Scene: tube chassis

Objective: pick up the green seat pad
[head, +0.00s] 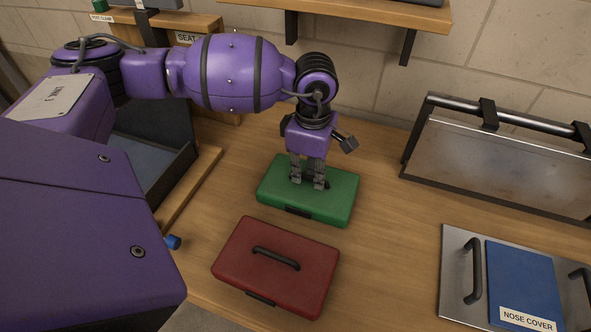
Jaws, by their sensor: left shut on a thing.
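The green seat pad (335,198) lies on the wooden bench in the middle of the head view. It is a flat green slab with a dark tab on its front edge. My left gripper (308,183) points down over the middle of the pad, its fingers shut on the pad's dark handle. The fingers hide most of that handle. The pad looks level, and I cannot tell whether it is clear of the bench. My right gripper is not in view.
A red pad (265,283) with a black handle lies just in front. A metal plate with a blue nose cover (522,283) is at the lower right. A framed metal panel (495,165) stands behind it. A dark open box (165,170) is at left; a shelf (350,14) overhangs the back.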

